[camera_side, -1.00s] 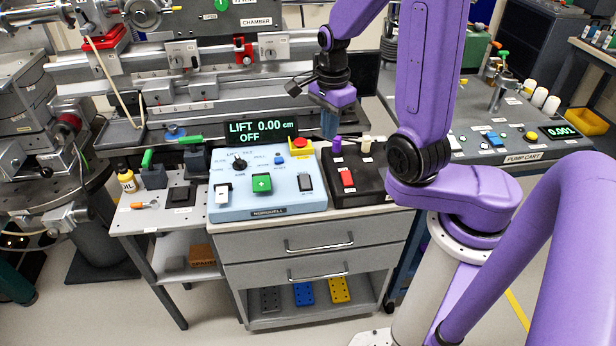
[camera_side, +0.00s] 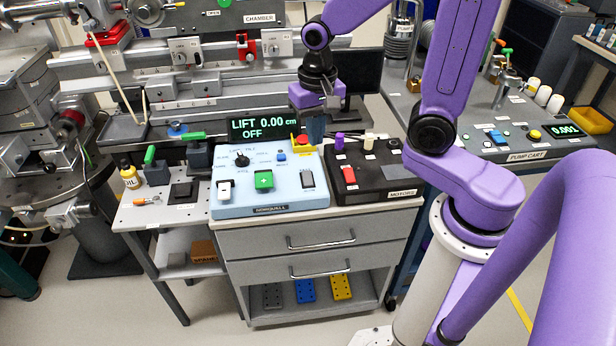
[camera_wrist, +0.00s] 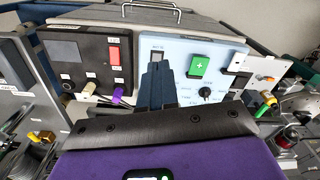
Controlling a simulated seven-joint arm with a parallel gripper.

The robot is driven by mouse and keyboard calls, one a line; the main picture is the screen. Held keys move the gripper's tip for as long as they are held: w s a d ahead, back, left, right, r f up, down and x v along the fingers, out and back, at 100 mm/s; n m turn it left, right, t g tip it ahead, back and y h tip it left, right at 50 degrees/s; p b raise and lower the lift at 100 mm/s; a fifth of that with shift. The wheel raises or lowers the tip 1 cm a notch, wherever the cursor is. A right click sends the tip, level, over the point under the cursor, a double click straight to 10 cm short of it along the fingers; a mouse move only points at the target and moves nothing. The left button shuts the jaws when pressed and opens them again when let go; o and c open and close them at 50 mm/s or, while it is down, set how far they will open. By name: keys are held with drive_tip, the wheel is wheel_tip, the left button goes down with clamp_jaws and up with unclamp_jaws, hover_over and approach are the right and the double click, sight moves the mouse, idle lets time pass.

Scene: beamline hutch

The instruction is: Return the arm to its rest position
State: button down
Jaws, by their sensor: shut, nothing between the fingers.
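My arm is purple with dark joints. In the side view my gripper (camera_side: 315,130) hangs pointing down above the back right part of the light blue control box (camera_side: 270,201), close to the yellow-and-red emergency button (camera_side: 303,142), which it partly overlaps in the picture. In the wrist view the gripper fingers (camera_wrist: 157,85) are together with nothing between them, in front of the blue box (camera_wrist: 185,52). Whether the fingertips touch anything cannot be told. The display (camera_side: 265,128) reads LIFT 0.00 cm OFF.
A black motor box (camera_side: 385,182) with a red switch stands right of the blue box. A pump cart (camera_side: 500,145) is at the right. An oil bottle (camera_side: 129,174) stands at the left. Beamline rails and a chamber are behind. The space above the boxes is mostly open.

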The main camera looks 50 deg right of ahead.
drive_tip(key=s+a+r+n, duration=0.2)
drive_tip(key=s+n, duration=1.5)
drive_tip(key=n, duration=0.1)
drive_tip(key=n+g+y, duration=0.2)
drive_tip(key=n, duration=1.3)
hover_over(348, 172)
drive_tip(key=d+x, duration=0.1)
drive_tip(key=x, duration=0.4)
drive_tip(key=w+x, duration=0.1)
drive_tip(key=x, duration=0.4)
drive_tip(key=w+d+f+x, duration=0.1)
drive_tip(key=x, duration=0.5)
drive_tip(key=shift+w+d+r, duration=0.15)
drive_tip(key=shift+w+d, duration=0.15)
drive_tip(key=shift+d, duration=0.15)
drive_tip(key=shift+w+d+f, duration=0.1)
drive_tip(key=shift+f, duration=0.5)
drive_tip(key=shift+w+d+f, duration=0.1)
drive_tip(key=shift+w+f, duration=0.05)
drive_tip(key=shift+f, duration=0.4)
